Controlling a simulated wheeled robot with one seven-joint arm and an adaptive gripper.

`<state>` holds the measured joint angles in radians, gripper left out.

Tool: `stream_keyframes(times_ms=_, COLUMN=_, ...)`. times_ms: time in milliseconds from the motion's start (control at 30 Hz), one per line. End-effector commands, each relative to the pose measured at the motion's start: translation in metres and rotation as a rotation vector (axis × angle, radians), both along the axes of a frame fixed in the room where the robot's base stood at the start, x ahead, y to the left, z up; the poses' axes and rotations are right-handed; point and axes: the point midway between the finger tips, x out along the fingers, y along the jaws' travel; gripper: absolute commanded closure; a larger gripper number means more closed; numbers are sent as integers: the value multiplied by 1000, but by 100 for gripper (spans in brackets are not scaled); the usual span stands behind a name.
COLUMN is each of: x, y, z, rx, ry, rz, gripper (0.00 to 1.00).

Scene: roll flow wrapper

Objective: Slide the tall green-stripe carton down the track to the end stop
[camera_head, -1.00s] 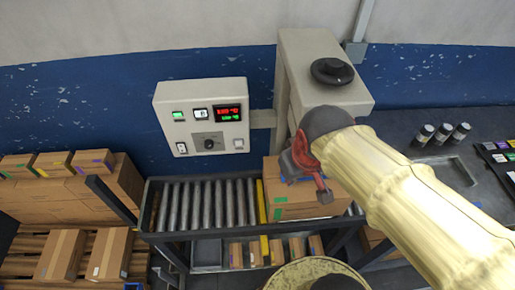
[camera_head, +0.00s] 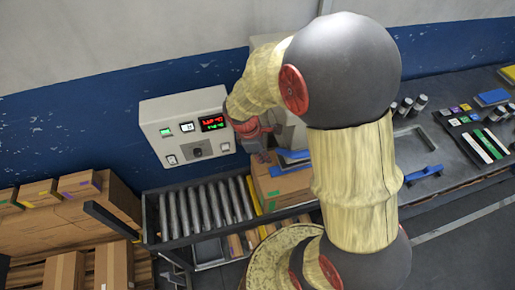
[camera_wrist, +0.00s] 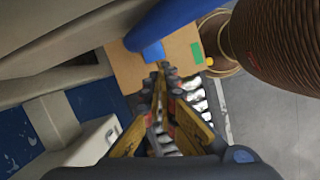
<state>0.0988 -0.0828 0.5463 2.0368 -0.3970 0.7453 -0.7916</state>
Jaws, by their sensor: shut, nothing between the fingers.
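A brown carton (camera_head: 283,188) with a green mark stands on the roller track (camera_head: 205,208), at its right part, beneath a blue part (camera_head: 291,157). In the wrist view the carton (camera_wrist: 187,62) shows its green patch, with the blue part over one side of it. My gripper (camera_head: 262,158) is shut and empty, at the carton's upper left side in the head view. In the wrist view its fingertips (camera_wrist: 163,70) are together in front of the carton's lower edge. I cannot tell whether they touch it. My arm hides the track's right end.
A control box (camera_head: 186,126) with a red and green display hangs behind the track. A yellow strip (camera_head: 253,193) crosses the rollers left of the carton. Stacked cartons (camera_head: 62,220) stand at the left. A dark bench (camera_head: 455,165) with several small items lies right. The left rollers are clear.

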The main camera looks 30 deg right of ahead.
Motion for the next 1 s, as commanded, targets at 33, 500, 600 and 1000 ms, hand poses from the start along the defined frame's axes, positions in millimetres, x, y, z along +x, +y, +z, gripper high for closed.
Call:
stream_keyframes(times_ms=33, x=3, y=-3, z=-4, rx=-2, ry=22, rz=67, gripper=100)
stream_keyframes(times_ms=500, x=15, y=-12, z=-22, rx=-4, ry=75, rz=283, gripper=100)
stream_keyframes(times_ms=600, x=15, y=-12, z=-30, rx=-4, ry=75, rz=283, gripper=100)
stream_keyframes(times_ms=1000, x=14, y=-12, z=-72, rx=-4, ry=76, rz=282, gripper=100)
